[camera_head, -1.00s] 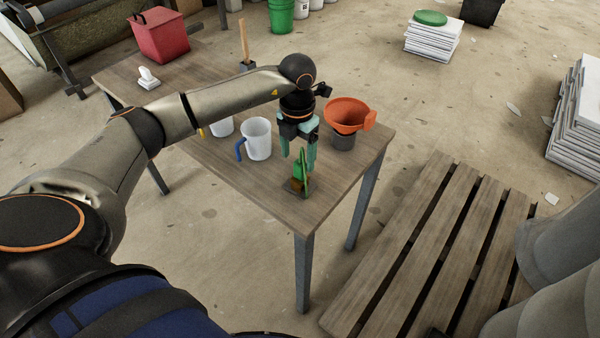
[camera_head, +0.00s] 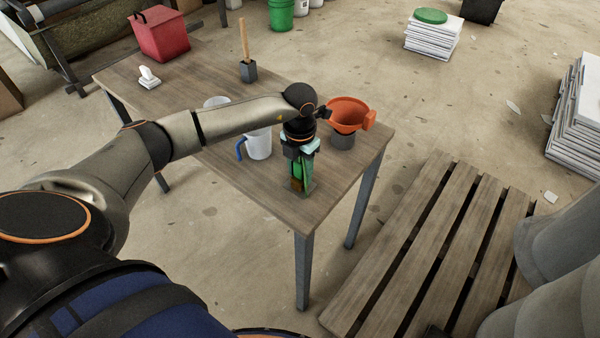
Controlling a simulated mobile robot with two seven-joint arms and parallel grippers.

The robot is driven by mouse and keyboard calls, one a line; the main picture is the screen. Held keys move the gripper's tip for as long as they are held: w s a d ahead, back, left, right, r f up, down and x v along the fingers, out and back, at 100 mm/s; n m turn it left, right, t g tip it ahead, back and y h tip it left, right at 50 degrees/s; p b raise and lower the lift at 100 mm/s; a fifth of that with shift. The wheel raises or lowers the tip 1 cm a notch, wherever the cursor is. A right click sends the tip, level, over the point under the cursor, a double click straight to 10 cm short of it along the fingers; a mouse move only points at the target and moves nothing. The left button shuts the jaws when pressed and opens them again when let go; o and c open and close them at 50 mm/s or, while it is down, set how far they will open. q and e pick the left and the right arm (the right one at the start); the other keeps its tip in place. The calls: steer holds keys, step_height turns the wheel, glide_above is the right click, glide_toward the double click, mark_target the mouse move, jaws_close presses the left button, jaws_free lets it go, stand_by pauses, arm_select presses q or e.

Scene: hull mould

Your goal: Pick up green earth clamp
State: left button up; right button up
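The green earth clamp (camera_head: 296,170) stands near the front corner of the wooden table (camera_head: 245,185), with a brownish lower part. My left gripper (camera_head: 300,165) is lowered over it from above, its teal fingers reaching down around or beside the clamp. The fingers and the arm hide part of the clamp. I cannot tell whether the fingers touch it or have closed. My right gripper is not in view.
A red-orange funnel (camera_head: 348,112) on a grey holder stands just right of my gripper. White mugs with handles (camera_head: 258,145) stand close on the left, partly behind my arm. A slatted pallet (camera_head: 430,255) lies on the floor at the right.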

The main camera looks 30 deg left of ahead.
mark_target(300, 161)
arm_select(q)
jaws_close()
steer(key=shift+r, duration=0.15)
stand_by(0.4)
steer(key=shift+w+r, duration=0.1)
steer(key=shift+r, duration=0.2)
step_height(300, 161, up, 2)
steer(key=shift+r, duration=0.1)
steer(key=s+d+r, duration=0.2)
steer(key=s+r, duration=0.4)
steer(key=r, duration=0.1)
steer(key=s+d+r+p, duration=0.1)
steer(key=s+d+r, duration=0.1)
steer(key=s+r, duration=0.5)
steer(key=shift+s+d, duration=0.2)
steer(key=shift+d, duration=0.1)
